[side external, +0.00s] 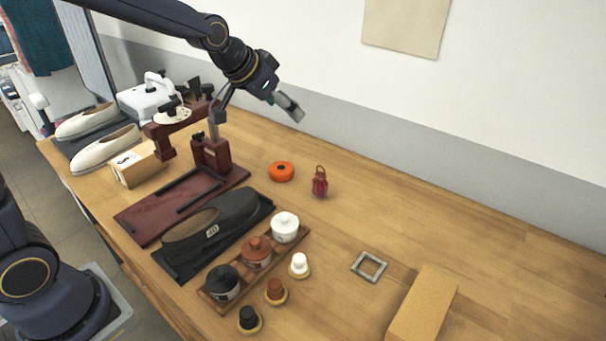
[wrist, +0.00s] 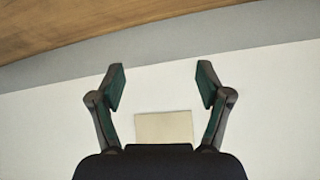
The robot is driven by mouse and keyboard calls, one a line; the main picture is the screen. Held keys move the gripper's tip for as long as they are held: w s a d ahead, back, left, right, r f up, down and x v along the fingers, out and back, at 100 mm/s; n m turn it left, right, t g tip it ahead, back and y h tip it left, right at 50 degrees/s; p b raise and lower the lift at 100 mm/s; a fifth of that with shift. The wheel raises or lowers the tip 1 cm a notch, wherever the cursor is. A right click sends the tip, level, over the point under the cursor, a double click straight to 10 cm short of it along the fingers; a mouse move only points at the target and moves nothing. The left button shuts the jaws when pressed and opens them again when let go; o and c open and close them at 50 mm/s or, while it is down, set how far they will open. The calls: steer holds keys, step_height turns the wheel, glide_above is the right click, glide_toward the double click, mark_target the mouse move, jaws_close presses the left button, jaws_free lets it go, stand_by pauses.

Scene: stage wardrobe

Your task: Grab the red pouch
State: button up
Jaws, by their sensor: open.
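The red pouch (side external: 320,184) is small, with a loop at its top, and stands on the wooden table right of an orange round item. My gripper (side external: 293,108) is in the air above and behind the table, higher than the pouch and apart from it. In the wrist view my gripper (wrist: 160,88) has its two fingers spread wide with nothing between them. The wrist view faces the wall and a strip of table, and the pouch does not show there.
The orange round item (side external: 281,171) lies close left of the pouch. A dark red stand (side external: 210,154) rises further left. A black shoe (side external: 212,225), a rack of jars (side external: 302,241) and a metal square frame (side external: 369,266) lie nearer. The table right of the pouch is clear.

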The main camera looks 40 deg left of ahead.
mark_target(318, 180)
steer(key=w+f, duration=0.2)
steer(key=f, duration=0.5)
steer(key=w+d+f+g, duration=0.1)
steer(key=w+f, duration=0.2)
steer(key=f, duration=0.4)
steer(key=w+f+g, duration=0.1)
steer(key=w+f, duration=0.2)
steer(key=f, duration=0.4)
steer(key=shift+d+f, duration=0.2)
steer(key=shift+f, duration=0.2)
steer(key=x, duration=0.5)
steer(key=shift+w+d+f, duration=0.25)
steer(key=shift+d, duration=0.1)
steer(key=c, duration=1.1)
steer(key=shift+r, duration=0.15)
steer(key=shift+c, duration=0.3)
